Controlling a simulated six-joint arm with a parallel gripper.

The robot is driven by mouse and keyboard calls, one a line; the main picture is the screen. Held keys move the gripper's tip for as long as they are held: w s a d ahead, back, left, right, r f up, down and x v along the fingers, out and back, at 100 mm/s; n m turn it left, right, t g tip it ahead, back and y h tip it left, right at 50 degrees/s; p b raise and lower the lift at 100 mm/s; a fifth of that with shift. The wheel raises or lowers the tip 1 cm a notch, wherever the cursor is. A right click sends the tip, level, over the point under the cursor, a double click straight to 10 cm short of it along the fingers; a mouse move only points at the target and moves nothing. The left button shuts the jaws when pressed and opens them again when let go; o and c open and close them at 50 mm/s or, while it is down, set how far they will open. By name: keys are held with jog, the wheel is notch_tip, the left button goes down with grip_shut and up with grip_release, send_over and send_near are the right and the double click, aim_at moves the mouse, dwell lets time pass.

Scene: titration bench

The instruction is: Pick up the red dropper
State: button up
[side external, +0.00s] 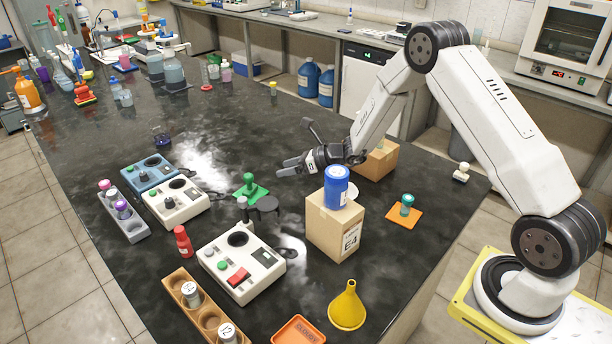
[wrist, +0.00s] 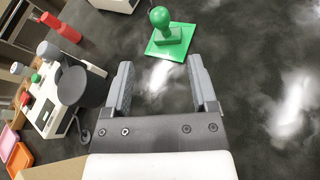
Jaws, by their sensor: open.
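A small red bottle, which looks like the red dropper (side external: 183,241), stands upright on the dark bench, left of the white control box in the side view. It also shows at the upper left of the wrist view (wrist: 62,28), lying slantwise in that picture. My gripper (side external: 280,168) is above the bench, to the right of and farther back than the red dropper. In the wrist view its two fingers (wrist: 160,80) are spread with nothing between them. The gripper is apart from the dropper.
A green stamp-like piece on a green pad (side external: 250,187) lies just beyond the fingertips. White control boxes (side external: 262,283) and a wooden rack (side external: 179,286) flank the dropper. A cardboard box (side external: 335,231) carries a blue container (side external: 336,188).

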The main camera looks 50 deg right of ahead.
dwell(0.5)
notch_tip(320, 180, up, 6)
jog(key=f+n+g+y, duration=0.1)
jog(key=n+g+y, duration=0.4)
jog(key=n+g, duration=0.6)
send_over(183, 229)
jog(key=d, duration=0.3)
jog(key=n+t, duration=0.1)
jog(key=shift+w+f, duration=0.2)
jog(key=shift+f, duration=1.35)
jog(key=shift+f, duration=0.95)
jog(key=shift+w+a+f, duration=0.1)
jog(key=shift+a+f, duration=0.95)
jog(key=shift+f, duration=0.2)
jog(key=shift+a+f, duration=0.1)
jog(key=shift+a, duration=0.2)
